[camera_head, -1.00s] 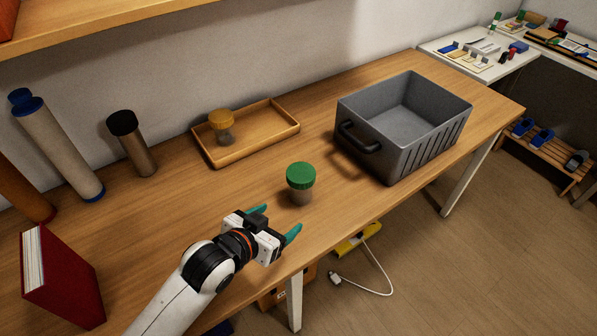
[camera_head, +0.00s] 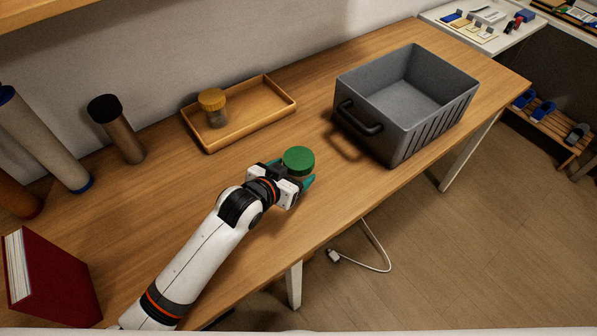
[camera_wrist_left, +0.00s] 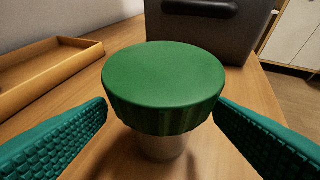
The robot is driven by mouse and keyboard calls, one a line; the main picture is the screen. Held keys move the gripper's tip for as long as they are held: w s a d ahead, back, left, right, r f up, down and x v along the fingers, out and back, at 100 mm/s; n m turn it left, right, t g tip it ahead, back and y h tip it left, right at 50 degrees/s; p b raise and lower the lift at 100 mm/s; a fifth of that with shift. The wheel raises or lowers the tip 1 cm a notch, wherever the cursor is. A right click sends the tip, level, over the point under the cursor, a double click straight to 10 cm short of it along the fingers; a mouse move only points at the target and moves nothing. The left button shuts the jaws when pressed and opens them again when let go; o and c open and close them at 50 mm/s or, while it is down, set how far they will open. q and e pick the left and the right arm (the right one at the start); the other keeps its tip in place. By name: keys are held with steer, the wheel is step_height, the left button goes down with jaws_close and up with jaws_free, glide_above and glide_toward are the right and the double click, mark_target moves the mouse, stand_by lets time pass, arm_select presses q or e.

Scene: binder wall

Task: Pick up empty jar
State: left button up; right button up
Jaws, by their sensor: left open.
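A jar with a green lid (camera_head: 298,160) stands upright on the wooden table. In the left wrist view its green lid (camera_wrist_left: 163,85) fills the middle, with a clear or pale body (camera_wrist_left: 160,146) below that looks empty. My left gripper (camera_head: 291,177) is open, with its teal fingers on either side of the jar. In the left wrist view the fingers (camera_wrist_left: 162,128) flank the jar, with gaps showing on both sides. A second jar with a yellow lid (camera_head: 212,100) stands in the wooden tray (camera_head: 262,122); its body looks filled with something greyish. My right gripper is not in view.
A grey crate (camera_head: 425,120) with a dark handle stands just beyond the jar to the right. Dark-capped and blue-capped tubes (camera_head: 118,130) and a red binder (camera_head: 50,280) are at the left. The table's front edge is close to the jar.

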arm_select(q)
steer(key=x, duration=0.3)
steer(key=shift+w+d+f, duration=0.15)
steer(key=shift+w+d, duration=0.1)
steer(key=c, duration=1)
steer(key=shift+c, duration=0.2)
